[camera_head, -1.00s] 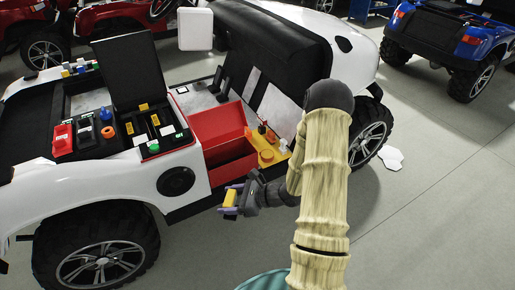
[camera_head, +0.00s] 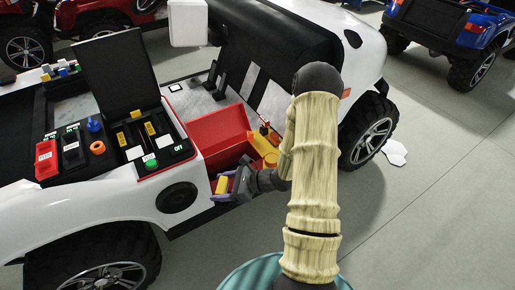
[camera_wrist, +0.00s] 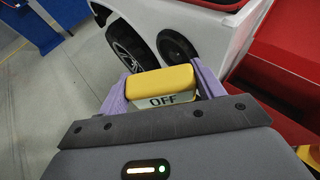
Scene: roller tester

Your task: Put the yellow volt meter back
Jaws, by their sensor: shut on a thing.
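The yellow volt meter (camera_head: 222,185) is between the fingers of my gripper (camera_head: 224,190), at the white vehicle's side, in front of the red box. In the wrist view the yellow block (camera_wrist: 160,79) sits between the two purple fingers, with a white face reading OFF. My gripper (camera_wrist: 160,90) is shut on it. A black panel (camera_head: 165,140) on the vehicle holds two upright yellow pieces, a white label and a green button. Part of the meter is hidden by the fingers.
An open red box (camera_head: 216,128) and a yellow tray (camera_head: 270,160) with small items lie beside the panel. A raised black lid (camera_head: 115,72) stands behind it. Red and black switches (camera_head: 46,160) are at left.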

